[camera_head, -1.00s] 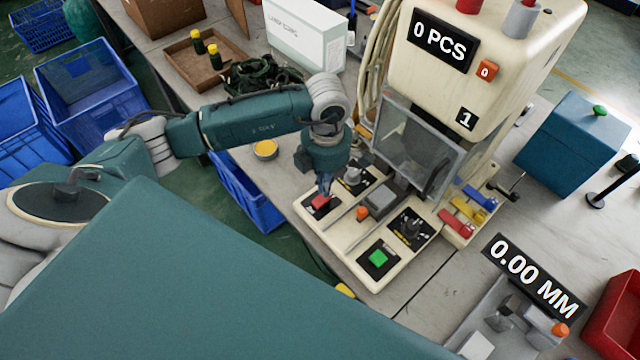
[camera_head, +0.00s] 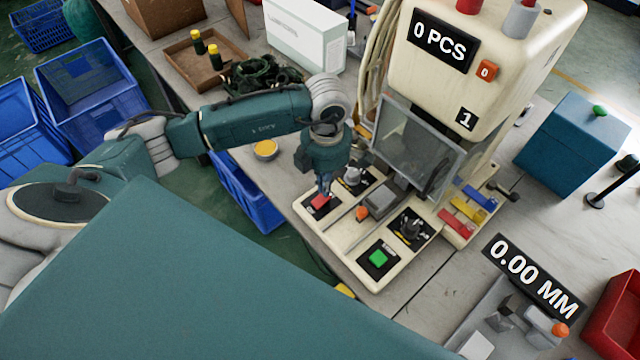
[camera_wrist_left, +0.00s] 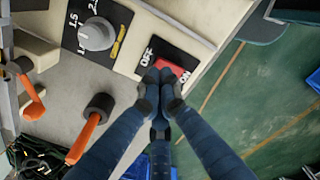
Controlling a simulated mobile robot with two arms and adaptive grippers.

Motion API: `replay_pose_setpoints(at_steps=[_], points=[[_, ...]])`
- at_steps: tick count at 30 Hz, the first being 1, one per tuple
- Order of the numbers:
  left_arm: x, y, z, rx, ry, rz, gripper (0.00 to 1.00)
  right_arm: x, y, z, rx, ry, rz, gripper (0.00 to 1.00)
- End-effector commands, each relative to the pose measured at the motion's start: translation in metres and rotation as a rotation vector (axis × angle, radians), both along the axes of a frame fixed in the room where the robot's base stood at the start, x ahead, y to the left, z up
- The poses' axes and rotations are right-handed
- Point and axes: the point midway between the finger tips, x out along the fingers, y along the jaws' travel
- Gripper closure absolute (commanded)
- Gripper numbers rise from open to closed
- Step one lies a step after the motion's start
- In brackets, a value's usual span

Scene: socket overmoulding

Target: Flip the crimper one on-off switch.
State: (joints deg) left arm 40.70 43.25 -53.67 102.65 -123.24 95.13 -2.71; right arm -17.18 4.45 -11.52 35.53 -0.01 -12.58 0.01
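Crimper one (camera_head: 480,60) is the cream machine marked 1. Its on-off switch (camera_head: 319,201) is a red rocker on a black plate at the left corner of the base. In the left wrist view the red switch (camera_wrist_left: 178,72) lies between the words OFF and ON. My left gripper (camera_head: 325,190) points down at the switch. In the left wrist view its fingertips (camera_wrist_left: 159,77) are together, empty, and cover part of the red rocker. I cannot tell for sure whether they touch it or which way it is tilted. My right gripper is not in view.
A dial (camera_wrist_left: 97,34) sits beside the switch plate in the left wrist view. A green button (camera_head: 378,258) is on the base's front corner. Levers with orange handles (camera_wrist_left: 84,137) stand nearby. A blue bin (camera_head: 245,195) is below the table's left edge.

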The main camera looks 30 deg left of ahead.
Motion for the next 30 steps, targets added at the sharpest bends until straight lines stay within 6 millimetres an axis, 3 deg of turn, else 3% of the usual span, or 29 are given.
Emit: replay_pose_setpoints(at_steps=[30], points=[[0.0000,0.0001,-0.0099,0.000,0.000,0.000,1.00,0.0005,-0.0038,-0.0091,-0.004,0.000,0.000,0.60]])
